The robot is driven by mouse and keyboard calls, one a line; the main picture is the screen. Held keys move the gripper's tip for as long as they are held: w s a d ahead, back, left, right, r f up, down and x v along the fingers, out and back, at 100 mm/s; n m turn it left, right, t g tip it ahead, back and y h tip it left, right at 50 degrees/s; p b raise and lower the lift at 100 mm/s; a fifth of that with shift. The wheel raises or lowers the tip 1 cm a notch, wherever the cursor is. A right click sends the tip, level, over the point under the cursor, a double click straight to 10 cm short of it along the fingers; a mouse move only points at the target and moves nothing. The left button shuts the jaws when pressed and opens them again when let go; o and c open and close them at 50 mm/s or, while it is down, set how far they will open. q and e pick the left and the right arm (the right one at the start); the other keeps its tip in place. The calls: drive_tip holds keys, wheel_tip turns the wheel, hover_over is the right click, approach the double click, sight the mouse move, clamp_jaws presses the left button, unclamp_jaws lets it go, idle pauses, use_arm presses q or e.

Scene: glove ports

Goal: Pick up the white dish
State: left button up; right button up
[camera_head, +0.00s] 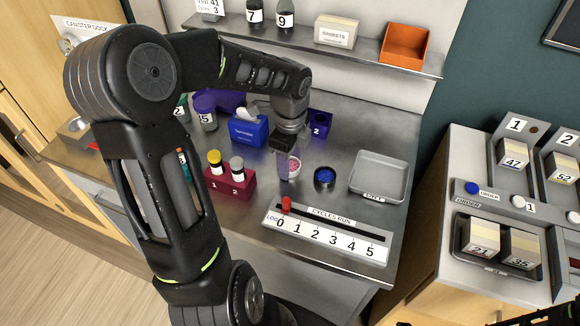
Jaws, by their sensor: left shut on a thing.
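The white dish (294,169), with pinkish-red contents, is on the steel worktop near its middle. My left gripper (285,170) points down at it from above, shut on its near-left rim, and partly hides it. The jaws look see-through in the head view. I cannot tell whether the dish is touching the worktop or slightly raised.
A dark dish with blue contents (325,177) stands just right of the white dish. A grey tray (379,178) lies further right. A maroon rack (231,184) with two capped bottles stands left. The cycles counter (328,235) lies in front. A shelf (300,41) runs behind.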

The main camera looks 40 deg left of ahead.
use_arm(q)
drive_tip(key=c, duration=0.7)
drive_tip(key=shift+r, duration=0.1)
wheel_tip(320, 180, up, 10)
drive_tip(key=shift+f+b, duration=0.1)
drive_tip(key=shift+b, duration=0.4)
